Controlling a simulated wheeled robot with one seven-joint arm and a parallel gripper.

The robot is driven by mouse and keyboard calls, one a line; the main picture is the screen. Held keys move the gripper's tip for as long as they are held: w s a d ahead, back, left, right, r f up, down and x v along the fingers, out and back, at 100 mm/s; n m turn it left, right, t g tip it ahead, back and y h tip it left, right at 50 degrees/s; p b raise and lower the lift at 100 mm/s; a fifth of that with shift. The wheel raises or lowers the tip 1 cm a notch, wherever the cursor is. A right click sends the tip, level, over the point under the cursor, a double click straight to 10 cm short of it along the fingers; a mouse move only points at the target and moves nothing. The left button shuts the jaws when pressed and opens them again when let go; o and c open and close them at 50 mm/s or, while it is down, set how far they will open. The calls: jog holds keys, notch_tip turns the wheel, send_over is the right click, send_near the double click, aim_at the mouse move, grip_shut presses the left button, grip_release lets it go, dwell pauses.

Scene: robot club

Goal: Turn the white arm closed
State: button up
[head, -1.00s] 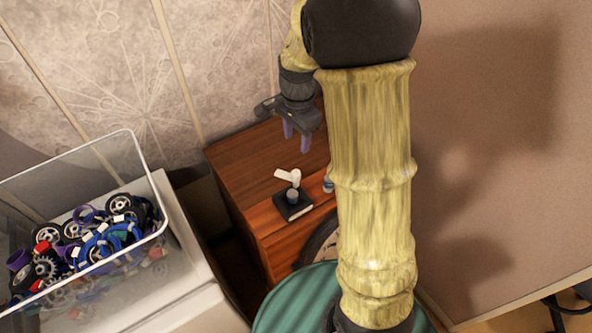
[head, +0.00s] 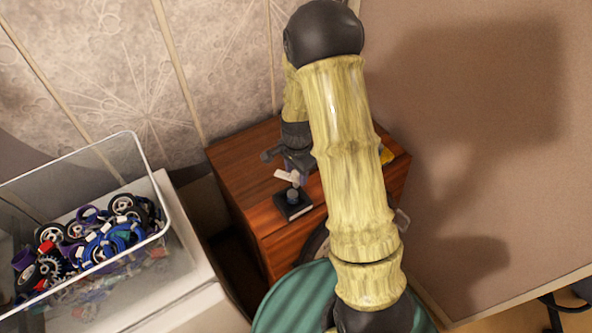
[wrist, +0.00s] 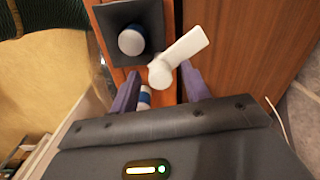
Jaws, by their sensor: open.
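The white arm (head: 286,175) is a short flat lever above a black square base (head: 294,210) with a grey round post, near the front of the wooden cabinet top. In the wrist view the white arm (wrist: 185,52) slants up and right from its round hub, with the base (wrist: 150,17) and grey post (wrist: 131,40) to the upper left. My gripper (head: 296,180) is low over the cabinet beside the white arm. In the wrist view its two purple fingers (wrist: 160,78) are apart, with the hub between their tips. I cannot tell whether they touch it.
The wooden cabinet (head: 240,160) stands against the wall. A blue-and-white object (wrist: 144,97) shows between my fingers in the wrist view. A clear bin (head: 150,160) of wheels and parts stands left; a green round surface (head: 290,300) is in front. A yellow item (head: 386,155) lies right.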

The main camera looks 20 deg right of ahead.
jog(key=c, duration=1)
jog(key=shift+n, duration=0.4)
jog(key=n, duration=0.9)
jog(key=shift+w+n+b, duration=0.1)
jog(key=shift+n+b, duration=0.2)
jog(key=n, duration=0.4)
jog(key=shift+r+n, duration=0.1)
jog(key=shift+n, duration=0.2)
jog(key=n+p, duration=0.1)
jog(key=n, duration=0.4)
